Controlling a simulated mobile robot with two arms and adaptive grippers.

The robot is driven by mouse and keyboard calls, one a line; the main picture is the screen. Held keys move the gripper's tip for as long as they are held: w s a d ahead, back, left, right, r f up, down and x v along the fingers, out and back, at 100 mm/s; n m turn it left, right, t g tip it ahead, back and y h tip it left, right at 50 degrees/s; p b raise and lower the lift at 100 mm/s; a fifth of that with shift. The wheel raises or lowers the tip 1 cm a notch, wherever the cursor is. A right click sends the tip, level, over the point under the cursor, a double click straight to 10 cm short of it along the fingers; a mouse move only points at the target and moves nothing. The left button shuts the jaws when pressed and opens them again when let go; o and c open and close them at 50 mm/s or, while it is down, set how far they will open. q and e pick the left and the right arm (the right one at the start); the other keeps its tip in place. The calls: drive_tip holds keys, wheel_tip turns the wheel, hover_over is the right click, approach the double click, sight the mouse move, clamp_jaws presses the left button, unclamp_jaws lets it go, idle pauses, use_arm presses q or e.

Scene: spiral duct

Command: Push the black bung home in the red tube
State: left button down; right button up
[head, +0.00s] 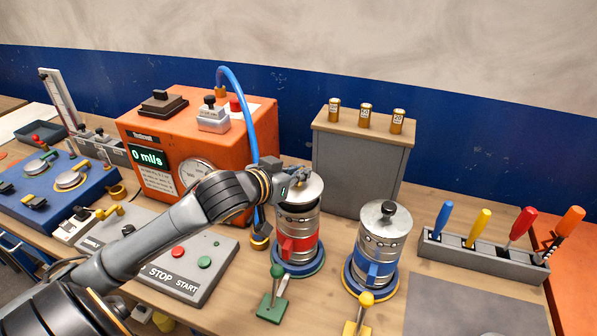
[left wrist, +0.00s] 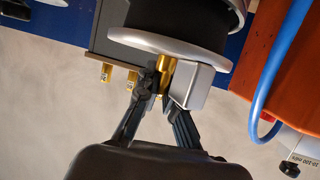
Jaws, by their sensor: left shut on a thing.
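The red tube (head: 300,246) is a metal cylinder with a red band, upright on a green-rimmed base on the bench. The black bung (head: 298,212) shows as a dark band between the tube's metal body and a silver top disc; it stands proud of the tube. It also shows in the left wrist view (left wrist: 180,22), above the disc. My left gripper (head: 301,178) is over the disc; in the left wrist view (left wrist: 168,82) its fingers are shut around a brass post on it, beside a grey block. The bung's lower part is hidden. My right gripper is not in view.
A blue-banded tube (head: 382,250) with a black-knobbed lid stands to the right. Green (head: 272,292) and yellow (head: 360,315) levers stand in front. An orange flow box (head: 240,150) with a blue hose (head: 250,115) and a grey cabinet (head: 360,165) stand behind.

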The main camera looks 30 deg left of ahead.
sight(295, 185)
use_arm(q)
drive_tip(key=shift+f+b, duration=0.8)
drive_tip(key=shift+f, duration=0.75)
drive_tip(key=c, duration=1.4)
unclamp_jaws()
wheel_tip(295, 185, up, 10)
drive_tip(key=shift+r, duration=0.1)
